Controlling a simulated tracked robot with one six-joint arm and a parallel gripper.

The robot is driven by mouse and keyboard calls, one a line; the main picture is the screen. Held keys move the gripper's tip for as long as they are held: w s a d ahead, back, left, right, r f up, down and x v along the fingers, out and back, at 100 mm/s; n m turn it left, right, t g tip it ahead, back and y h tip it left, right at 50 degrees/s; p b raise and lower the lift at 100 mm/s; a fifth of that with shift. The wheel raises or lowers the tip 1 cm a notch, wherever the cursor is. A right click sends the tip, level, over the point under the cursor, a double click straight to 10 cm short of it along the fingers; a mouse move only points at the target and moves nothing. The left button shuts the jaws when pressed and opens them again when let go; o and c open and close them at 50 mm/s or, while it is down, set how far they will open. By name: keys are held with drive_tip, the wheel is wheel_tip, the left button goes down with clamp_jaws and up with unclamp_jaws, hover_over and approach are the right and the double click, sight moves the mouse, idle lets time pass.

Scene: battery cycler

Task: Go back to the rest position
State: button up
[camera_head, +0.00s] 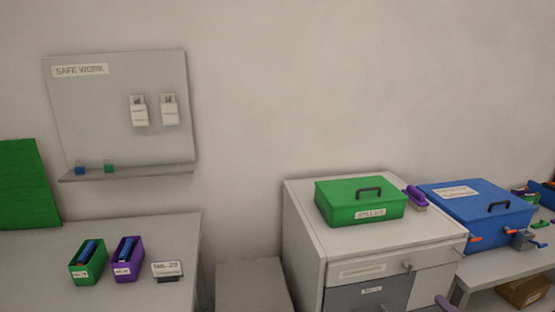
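My gripper and arm do not show in the head view, so I cannot see whether the gripper is open or shut, or how the arm is posed. The view faces a pale wall with work surfaces along its foot. No object named by the task shows apart from the robot itself.
A grey table (40,290) at left bears a green bin (88,268), a purple bin (127,268) and a "No. 29" sign (167,268). A white cabinet (305,232) bears a green case (345,207). A blue case (475,217) stands on the right bench (480,275).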

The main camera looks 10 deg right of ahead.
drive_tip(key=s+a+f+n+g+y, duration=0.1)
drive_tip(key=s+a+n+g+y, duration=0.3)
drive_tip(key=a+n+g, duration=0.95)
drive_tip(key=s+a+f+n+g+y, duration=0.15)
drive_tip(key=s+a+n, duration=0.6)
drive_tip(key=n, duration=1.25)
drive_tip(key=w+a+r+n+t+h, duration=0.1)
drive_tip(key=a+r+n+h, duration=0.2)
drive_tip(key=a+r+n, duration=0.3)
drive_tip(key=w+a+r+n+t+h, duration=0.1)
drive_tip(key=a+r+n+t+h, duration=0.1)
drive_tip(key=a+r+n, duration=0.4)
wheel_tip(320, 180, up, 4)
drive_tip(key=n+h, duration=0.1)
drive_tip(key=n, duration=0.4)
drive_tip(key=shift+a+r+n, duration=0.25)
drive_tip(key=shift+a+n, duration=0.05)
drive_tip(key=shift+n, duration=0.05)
